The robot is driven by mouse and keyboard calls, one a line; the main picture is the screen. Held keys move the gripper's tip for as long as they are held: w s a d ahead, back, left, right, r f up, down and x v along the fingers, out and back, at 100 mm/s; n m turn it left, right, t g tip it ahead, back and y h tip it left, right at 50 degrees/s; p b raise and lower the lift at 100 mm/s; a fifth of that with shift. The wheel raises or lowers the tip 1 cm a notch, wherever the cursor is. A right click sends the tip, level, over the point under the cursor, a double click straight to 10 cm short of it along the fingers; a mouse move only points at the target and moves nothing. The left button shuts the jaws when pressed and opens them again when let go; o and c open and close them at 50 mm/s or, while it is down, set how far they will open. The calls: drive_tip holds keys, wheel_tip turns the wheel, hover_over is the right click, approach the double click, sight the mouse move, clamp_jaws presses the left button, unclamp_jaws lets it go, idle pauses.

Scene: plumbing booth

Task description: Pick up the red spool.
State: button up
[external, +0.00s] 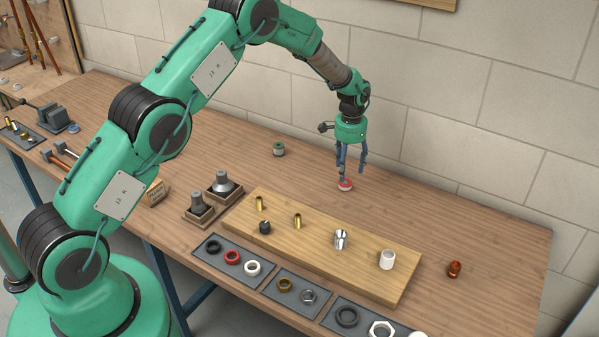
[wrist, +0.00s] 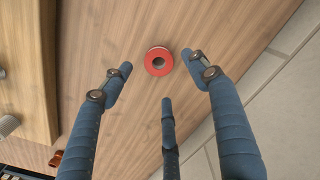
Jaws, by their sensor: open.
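The red spool (external: 345,184) is a small red disc with a hole, lying on the wooden bench behind the light wooden board. In the wrist view the red spool (wrist: 158,61) shows its round red face and dark centre hole. My gripper (external: 352,172) is above it with its fingers pointing down. In the wrist view my gripper (wrist: 162,78) has its blue fingers spread apart and empty, with the spool just beyond the fingertips, between the two outer ones. I cannot tell the exact height gap.
A greenish spool (external: 279,149) stands on the bench to the left. The light board (external: 322,247) in front carries several fittings. A copper fitting (external: 454,269) is at the right. The block wall (external: 470,100) rises behind the bench. Bench around the red spool is clear.

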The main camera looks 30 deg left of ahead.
drive_tip(key=shift+f, duration=2.55)
drive_tip(key=c, duration=1)
